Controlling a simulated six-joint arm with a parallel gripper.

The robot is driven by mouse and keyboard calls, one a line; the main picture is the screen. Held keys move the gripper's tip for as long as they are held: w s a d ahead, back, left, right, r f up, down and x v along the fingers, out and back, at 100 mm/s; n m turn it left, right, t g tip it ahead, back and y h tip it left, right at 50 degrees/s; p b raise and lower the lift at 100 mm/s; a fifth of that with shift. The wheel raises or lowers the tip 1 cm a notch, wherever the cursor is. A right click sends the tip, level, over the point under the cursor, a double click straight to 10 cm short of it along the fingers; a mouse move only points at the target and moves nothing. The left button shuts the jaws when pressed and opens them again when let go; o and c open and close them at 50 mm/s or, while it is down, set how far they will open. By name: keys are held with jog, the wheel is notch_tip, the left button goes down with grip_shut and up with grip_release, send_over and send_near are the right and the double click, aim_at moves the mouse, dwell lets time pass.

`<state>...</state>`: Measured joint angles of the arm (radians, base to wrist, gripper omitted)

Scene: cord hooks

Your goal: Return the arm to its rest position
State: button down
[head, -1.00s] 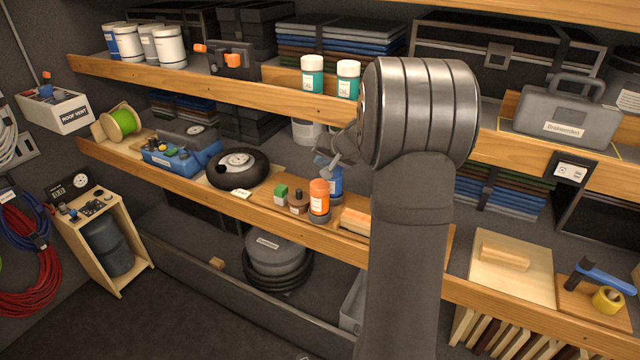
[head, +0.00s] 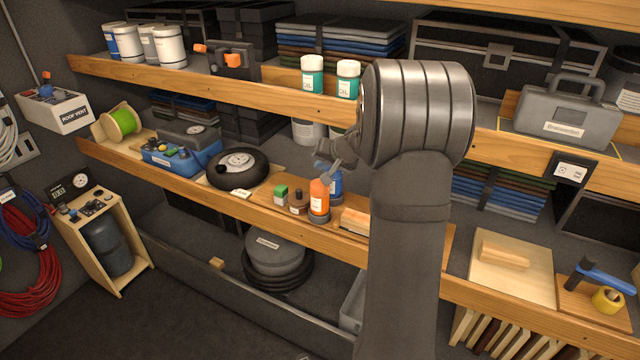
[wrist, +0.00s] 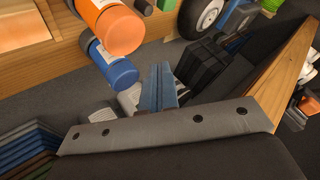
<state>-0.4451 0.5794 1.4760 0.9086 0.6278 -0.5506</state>
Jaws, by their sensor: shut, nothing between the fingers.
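My arm rises in the right middle of the head view, and its wrist end points left over the middle shelf. An orange bottle (head: 319,196) and a blue bottle (head: 335,182) stand on the shelf just below and beside the gripper. They also show in the wrist view, orange (wrist: 108,25) and blue (wrist: 112,66).
The upper shelf's wooden edge (head: 300,104) runs above the gripper. Red cord (head: 35,270) hangs on the left wall. Open floor lies at lower left.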

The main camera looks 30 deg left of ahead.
aim_at(322, 186)
jog(key=shift+f, duration=2.2)
jog(key=shift+f, duration=0.1)
jog(key=shift+f, duration=0.4)
jog(key=shift+r, duration=0.15)
dwell(0.3)
jog(key=shift+r, duration=0.3)
jog(key=shift+r, duration=3.05)
